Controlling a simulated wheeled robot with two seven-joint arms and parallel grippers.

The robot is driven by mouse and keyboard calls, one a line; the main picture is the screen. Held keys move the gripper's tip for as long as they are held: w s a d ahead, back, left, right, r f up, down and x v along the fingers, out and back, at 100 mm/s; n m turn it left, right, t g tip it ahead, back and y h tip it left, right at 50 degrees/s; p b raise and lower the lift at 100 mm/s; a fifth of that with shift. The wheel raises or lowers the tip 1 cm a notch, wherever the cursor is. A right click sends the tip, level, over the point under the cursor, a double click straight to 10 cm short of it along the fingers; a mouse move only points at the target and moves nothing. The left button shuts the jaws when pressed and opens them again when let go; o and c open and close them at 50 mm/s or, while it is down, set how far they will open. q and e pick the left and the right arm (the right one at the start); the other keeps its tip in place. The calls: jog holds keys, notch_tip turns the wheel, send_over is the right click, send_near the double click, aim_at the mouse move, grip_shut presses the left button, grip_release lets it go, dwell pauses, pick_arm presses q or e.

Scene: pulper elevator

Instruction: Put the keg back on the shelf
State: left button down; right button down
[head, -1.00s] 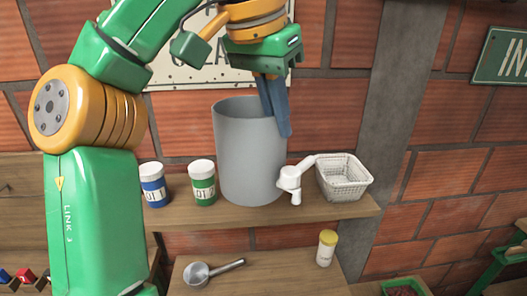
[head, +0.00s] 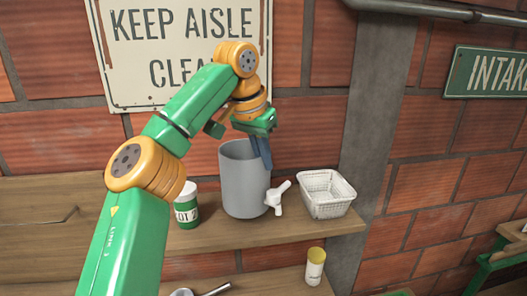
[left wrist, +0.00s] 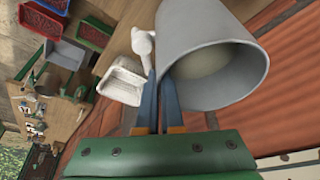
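The keg (head: 243,185) is a grey, open-topped cylinder with a white tap (head: 277,197) low on its right side. It is upright over the upper wooden shelf (head: 225,235) and its base appears to rest on the boards. My left gripper (head: 263,152) is at the right side of the keg's rim. In the left wrist view, the gripper's blue fingers (left wrist: 160,103) are close together at the wall of the keg (left wrist: 222,90), and they appear shut on the rim. The exact contact is partly hidden. My right gripper is not in view.
A white basket (head: 326,194) stands right of the tap. A green-labelled jar (head: 187,206) stands close left of the keg. A yellow-lidded jar (head: 315,267) is on the lower shelf. A brick wall (head: 312,140) and grey pillar (head: 378,110) are behind.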

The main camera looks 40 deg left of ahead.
aim_at(265, 176)
pick_arm(q)
jog(key=shift+f, duration=0.85)
jog(key=shift+w+a+f, duration=0.1)
jog(key=shift+f, duration=0.65)
jog(key=c, duration=1.1)
grip_release()
jog(key=shift+o, duration=0.2)
jog(key=shift+s+d, duration=0.2)
jog(key=shift+s, duration=0.05)
